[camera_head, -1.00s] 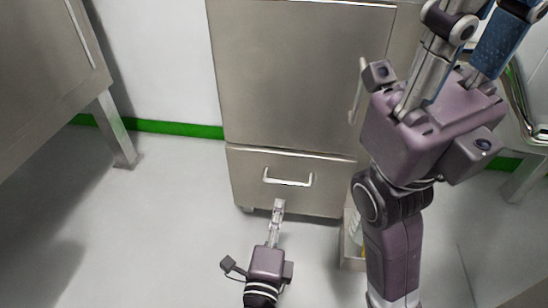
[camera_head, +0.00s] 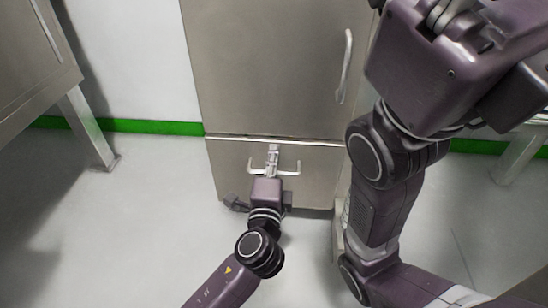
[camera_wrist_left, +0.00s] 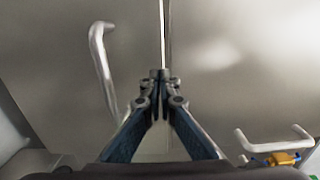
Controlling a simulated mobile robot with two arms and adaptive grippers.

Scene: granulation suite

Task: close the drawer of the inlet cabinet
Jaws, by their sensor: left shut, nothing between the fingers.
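The inlet cabinet (camera_head: 270,60) is a tall steel cabinet with a door above and a drawer (camera_head: 228,165) at the bottom. A thin bright strip runs along the drawer's top edge; the front looks nearly flush, and I cannot tell how far out it stands. The drawer's bar handle (camera_head: 293,170) is partly behind my left gripper (camera_head: 272,148). That gripper is shut and empty, its tips by the top of the drawer front; contact is unclear. In the left wrist view its closed fingertips (camera_wrist_left: 160,75) point at the seam, with the drawer handle (camera_wrist_left: 270,145) at lower right. My right gripper (camera_head: 440,14) is cut off at the top.
The cabinet door has a long vertical handle (camera_head: 346,65). A steel table (camera_head: 90,125) stands at the left. A small open box (camera_head: 338,238) on the floor is partly behind my right arm. The floor left of the cabinet is clear.

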